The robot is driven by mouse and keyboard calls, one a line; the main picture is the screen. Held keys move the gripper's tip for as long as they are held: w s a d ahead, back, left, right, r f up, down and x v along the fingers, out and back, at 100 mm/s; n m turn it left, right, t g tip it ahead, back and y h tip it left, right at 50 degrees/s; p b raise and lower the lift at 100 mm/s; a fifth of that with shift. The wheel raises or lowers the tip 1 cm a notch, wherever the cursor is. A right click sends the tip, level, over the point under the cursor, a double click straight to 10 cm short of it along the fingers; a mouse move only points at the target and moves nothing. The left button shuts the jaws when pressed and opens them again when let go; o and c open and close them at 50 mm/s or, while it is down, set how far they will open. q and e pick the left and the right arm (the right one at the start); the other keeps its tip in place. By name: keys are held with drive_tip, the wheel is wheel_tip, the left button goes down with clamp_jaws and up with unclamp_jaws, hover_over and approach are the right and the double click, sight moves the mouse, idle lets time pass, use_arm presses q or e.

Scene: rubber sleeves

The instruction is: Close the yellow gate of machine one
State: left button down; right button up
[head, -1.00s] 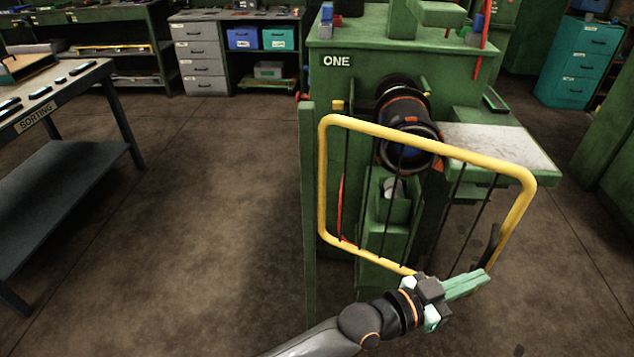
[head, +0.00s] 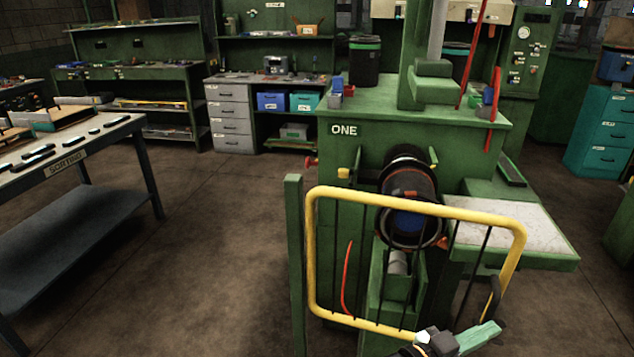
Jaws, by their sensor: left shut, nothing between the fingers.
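Machine one (head: 360,158) is a green cabinet marked ONE, with a dark round fitting (head: 408,185) on its front. The yellow gate (head: 420,205) is a rounded tube frame with thin dark bars, carried at its left by a green post (head: 295,255). It stands across the machine's front, and I cannot tell whether a gap is left at its free right side. A dark handle-like part (head: 495,297) is at the gate's lower right. My left gripper (head: 488,334) is shut and empty at the gate's lower right corner; contact is unclear. My right gripper is not in view.
A pale-topped green side table (head: 510,222) juts out right of the machine, behind the gate's free side. A sorting table (head: 95,150) stands at the left. The floor between it and the gate post is clear.

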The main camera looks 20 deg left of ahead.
sight(486, 314)
use_arm(q)
drive_tip(key=w, duration=0.1)
drive_tip(key=w+b, duration=0.1)
drive_tip(key=shift+w+d+f+b, duration=0.25)
drive_tip(key=shift+w+b, duration=0.05)
drive_tip(key=shift+w, duration=0.1)
drive_tip(key=shift+w+d+r+b, duration=0.1)
drive_tip(key=shift+w+b, duration=0.5)
drive_tip(key=shift+w, duration=0.2)
drive_tip(key=shift+w+r, duration=0.1)
drive_tip(key=shift+w, duration=0.2)
